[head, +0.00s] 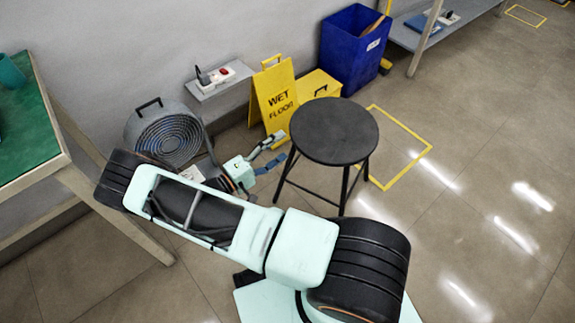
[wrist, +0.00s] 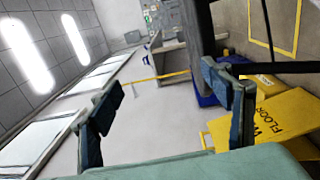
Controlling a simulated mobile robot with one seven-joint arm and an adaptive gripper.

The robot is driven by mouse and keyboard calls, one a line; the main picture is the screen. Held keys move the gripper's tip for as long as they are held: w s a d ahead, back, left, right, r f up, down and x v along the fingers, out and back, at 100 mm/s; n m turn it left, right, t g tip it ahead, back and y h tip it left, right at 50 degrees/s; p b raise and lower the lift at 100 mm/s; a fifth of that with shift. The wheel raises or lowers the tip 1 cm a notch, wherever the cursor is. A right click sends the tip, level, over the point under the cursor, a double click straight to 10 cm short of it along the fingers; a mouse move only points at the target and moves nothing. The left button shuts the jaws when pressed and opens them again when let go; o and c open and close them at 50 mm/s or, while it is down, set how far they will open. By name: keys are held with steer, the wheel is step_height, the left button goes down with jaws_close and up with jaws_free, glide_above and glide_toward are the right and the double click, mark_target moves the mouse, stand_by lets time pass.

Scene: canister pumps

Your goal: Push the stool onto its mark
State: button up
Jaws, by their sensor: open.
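The stool (head: 333,130) has a round black seat and thin black legs and stands upright on the tiled floor. A yellow floor outline (head: 408,168) lies just right of it; the seat hides its left part, and the stool's right leg comes down near its left edge. My gripper (head: 270,155) is open and empty, left of the stool and apart from it, pointing toward its legs. In the wrist view my gripper (wrist: 163,108) shows two blue-tipped fingers spread wide. Dark parts of the stool (wrist: 288,67) cross the upper right there, with yellow floor lines beyond.
A yellow wet-floor sign (head: 273,98) and a yellow box (head: 318,87) stand behind the stool. A blue bin (head: 353,50) is farther back. A round fan (head: 166,138) and a green-topped table (head: 25,120) are left. Floor to the right is clear.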

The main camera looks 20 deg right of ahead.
step_height(320, 180, down, 6)
steer(key=s+f, duration=0.1)
steer(key=s, duration=0.1)
glide_toward(316, 142)
steer(key=shift+t+y, duration=0.3)
steer(key=shift+y, duration=0.1)
steer(key=shift+f+p+x, duration=0.2)
steer(key=shift+x, duration=1.2)
steer(key=shift+f+p+x, duration=0.15)
steer(key=shift+p+x, duration=0.05)
steer(key=shift+x, duration=1.2)
steer(key=shift+c, duration=0.4)
jaws_close()
steer(key=shift+d, duration=0.1)
steer(key=shift+b+x, duration=0.3)
steer(key=shift+x, duration=2.15)
